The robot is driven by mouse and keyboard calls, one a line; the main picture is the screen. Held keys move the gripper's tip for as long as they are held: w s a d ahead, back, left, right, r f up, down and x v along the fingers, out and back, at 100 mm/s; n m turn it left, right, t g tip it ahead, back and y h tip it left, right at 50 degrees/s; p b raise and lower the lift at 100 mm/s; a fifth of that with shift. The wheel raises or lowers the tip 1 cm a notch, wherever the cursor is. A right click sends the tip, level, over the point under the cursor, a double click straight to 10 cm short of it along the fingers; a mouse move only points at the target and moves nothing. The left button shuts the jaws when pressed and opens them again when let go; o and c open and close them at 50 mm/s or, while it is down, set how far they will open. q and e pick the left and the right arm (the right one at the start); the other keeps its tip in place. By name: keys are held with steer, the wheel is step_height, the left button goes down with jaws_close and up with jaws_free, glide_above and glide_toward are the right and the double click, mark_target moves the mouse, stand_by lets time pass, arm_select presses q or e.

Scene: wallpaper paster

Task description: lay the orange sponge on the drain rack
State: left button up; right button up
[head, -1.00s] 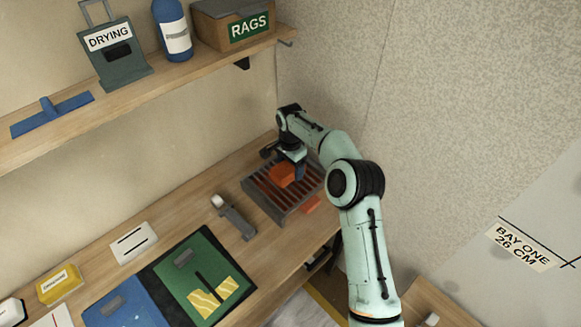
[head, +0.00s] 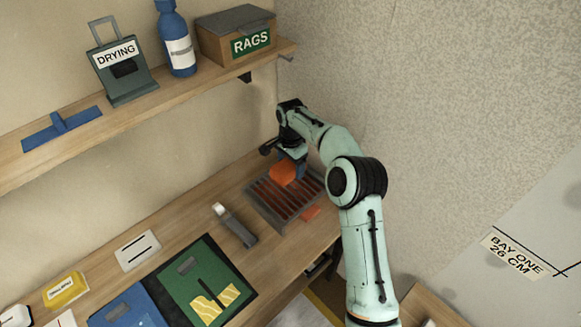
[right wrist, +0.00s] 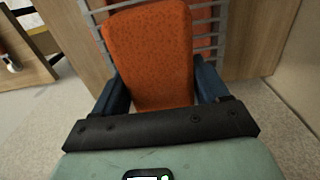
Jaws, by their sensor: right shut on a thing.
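The orange sponge (head: 283,173) is held in my right gripper (head: 291,169), over the back part of the drain rack. In the right wrist view the sponge (right wrist: 148,45) stands out between the two blue fingers of the gripper (right wrist: 161,92), which is shut on it. The drain rack (head: 268,209) is a grey frame of bars with orange-red showing between them. Its bars (right wrist: 205,28) also show behind the sponge in the right wrist view. I cannot tell whether the sponge touches the bars. My left gripper is not in view.
A grey-handled tool (head: 236,225) lies left of the rack. A green board (head: 203,283) and blue board (head: 128,307) lie further left. A shelf (head: 190,88) hangs above; a wall stands right.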

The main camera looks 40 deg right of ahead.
step_height(320, 180, up, 13)
steer(key=b, duration=0.1)
glide_above(296, 200)
step_height(296, 200, down, 14)
steer(key=b, duration=0.2)
steer(key=shift+d+r+b, duration=0.15)
steer(key=shift+r+b, duration=0.1)
steer(key=shift+b, duration=0.1)
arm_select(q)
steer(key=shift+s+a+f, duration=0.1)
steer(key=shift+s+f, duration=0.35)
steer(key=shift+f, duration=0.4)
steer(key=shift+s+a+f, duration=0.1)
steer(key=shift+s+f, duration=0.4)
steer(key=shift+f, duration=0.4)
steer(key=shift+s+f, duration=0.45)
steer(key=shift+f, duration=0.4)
arm_select(e)
steer(key=shift+f, duration=3.05)
arm_select(q)
steer(key=shift+b, duration=0.3)
arm_select(e)
steer(key=shift+f, duration=0.1)
steer(key=shift+f, duration=0.15)
steer(key=o, duration=1.1)
